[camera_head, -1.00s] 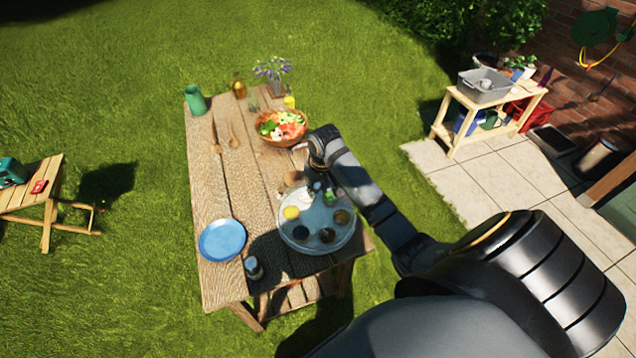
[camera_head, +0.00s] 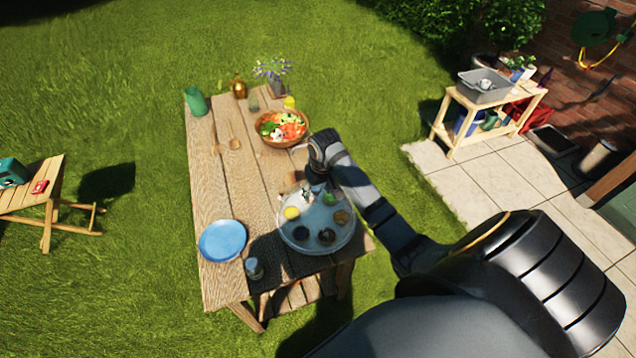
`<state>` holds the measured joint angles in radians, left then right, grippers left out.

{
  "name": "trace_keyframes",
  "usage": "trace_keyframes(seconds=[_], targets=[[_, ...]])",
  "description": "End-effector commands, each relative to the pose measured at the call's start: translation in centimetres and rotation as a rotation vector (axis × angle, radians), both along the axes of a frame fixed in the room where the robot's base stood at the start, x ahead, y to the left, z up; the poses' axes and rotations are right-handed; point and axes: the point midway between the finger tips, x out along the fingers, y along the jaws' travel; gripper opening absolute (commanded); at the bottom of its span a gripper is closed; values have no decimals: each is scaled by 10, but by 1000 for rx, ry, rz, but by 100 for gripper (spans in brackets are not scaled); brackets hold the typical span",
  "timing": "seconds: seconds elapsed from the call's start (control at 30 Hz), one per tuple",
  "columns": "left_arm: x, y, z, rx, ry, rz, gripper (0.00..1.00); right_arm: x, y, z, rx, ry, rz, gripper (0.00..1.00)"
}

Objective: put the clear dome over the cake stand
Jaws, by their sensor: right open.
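A round, pale grey plate-like thing (camera_head: 318,245), with several small coloured round items on it, stands at the near right end of the wooden table. It may be the cake stand, but its height is hard to judge from above. I cannot make out the clear dome for certain. My right gripper (camera_head: 313,190) points down over the far edge of this round thing, open. Its fingertips are small and blend with the items below, so I cannot tell whether they touch anything. My left gripper is not in view.
The wooden table (camera_head: 229,170) holds a blue plate (camera_head: 222,240), a small jar (camera_head: 253,268), a salad bowl (camera_head: 281,128), a green pitcher (camera_head: 195,101) and a flower vase (camera_head: 277,86). The planks left of the round thing are mostly clear.

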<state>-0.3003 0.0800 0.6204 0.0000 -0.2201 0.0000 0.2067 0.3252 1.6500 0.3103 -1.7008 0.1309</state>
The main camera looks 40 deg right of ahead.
Motion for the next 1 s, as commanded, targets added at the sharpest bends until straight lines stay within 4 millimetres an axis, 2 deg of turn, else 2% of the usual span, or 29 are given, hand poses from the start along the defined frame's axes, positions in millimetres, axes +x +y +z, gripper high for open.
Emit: trace_keyframes(seconds=[0.13, 0.23, 0.5, 0.7, 1.0], targets=[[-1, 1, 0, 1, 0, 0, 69, -1, 0, 1, 0, 2, 0, 57], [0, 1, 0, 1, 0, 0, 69, -2, 0, 13, -1, -1, 1, 57], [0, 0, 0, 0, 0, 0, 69, -11, 1, 78, -3, -4, 2, 57], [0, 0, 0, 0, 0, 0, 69, -17, 1, 110, 0, -4, 0, 57], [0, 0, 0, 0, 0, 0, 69, -19, 2, 118, 3, -3, 0, 57]])
